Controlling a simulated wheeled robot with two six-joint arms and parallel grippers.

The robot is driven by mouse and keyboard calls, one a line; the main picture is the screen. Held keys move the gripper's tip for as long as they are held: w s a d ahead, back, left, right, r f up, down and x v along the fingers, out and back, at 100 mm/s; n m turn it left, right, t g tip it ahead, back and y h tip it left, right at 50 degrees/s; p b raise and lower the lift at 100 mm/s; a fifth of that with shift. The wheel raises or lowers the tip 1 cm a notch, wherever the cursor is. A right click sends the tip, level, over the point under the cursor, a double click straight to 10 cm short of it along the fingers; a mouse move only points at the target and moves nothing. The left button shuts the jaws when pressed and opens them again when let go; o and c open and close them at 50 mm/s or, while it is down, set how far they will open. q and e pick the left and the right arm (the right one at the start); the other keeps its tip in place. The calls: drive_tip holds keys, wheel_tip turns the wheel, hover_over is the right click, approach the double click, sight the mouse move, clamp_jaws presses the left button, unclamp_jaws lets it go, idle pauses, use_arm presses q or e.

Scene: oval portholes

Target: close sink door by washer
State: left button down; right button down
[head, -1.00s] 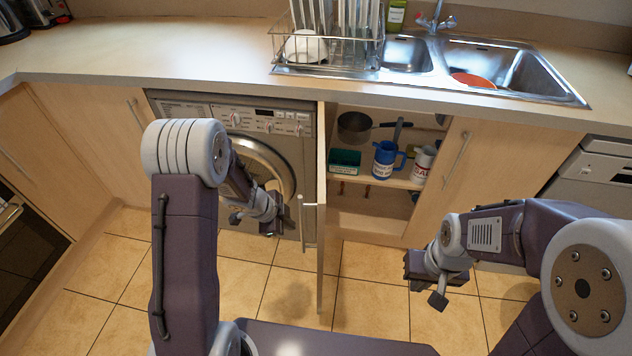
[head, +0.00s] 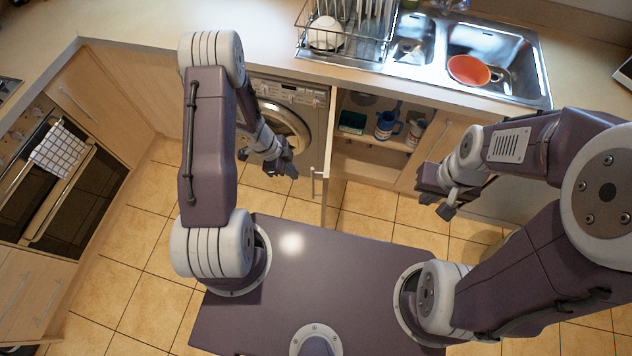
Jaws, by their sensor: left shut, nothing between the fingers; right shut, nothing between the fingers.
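The sink cabinet door (head: 328,158) beside the washer stands open, seen nearly edge-on, sticking out toward me. Its handle (head: 314,185) is on the side facing the washer. The washer (head: 292,113) is just left of the door, partly hidden by my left arm. My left gripper (head: 288,170) is shut and empty, in front of the washer and a little left of the door handle, apart from it. My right gripper (head: 437,205) is shut and empty, to the right of the door and in front of the right cabinet door.
The sink (head: 490,55) with a red bowl (head: 468,70) and a dish rack (head: 345,38) are above. An oven (head: 62,175) stands at left. Floor tiles (head: 370,200) between are bare.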

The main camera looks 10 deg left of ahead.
use_arm(q)
drive_tip(key=d+f, duration=0.2)
drive_tip(key=f, duration=0.1)
drive_tip(key=d+f+b, duration=0.1)
drive_tip(key=d+f, duration=0.3)
drive_tip(key=f, duration=0.1)
drive_tip(key=shift+w+d+f, duration=0.25)
drive_tip(key=shift+w+f, duration=0.1)
drive_tip(key=shift+w, duration=0.05)
drive_tip(key=shift+w+d, duration=0.1)
drive_tip(key=shift+d, duration=0.4)
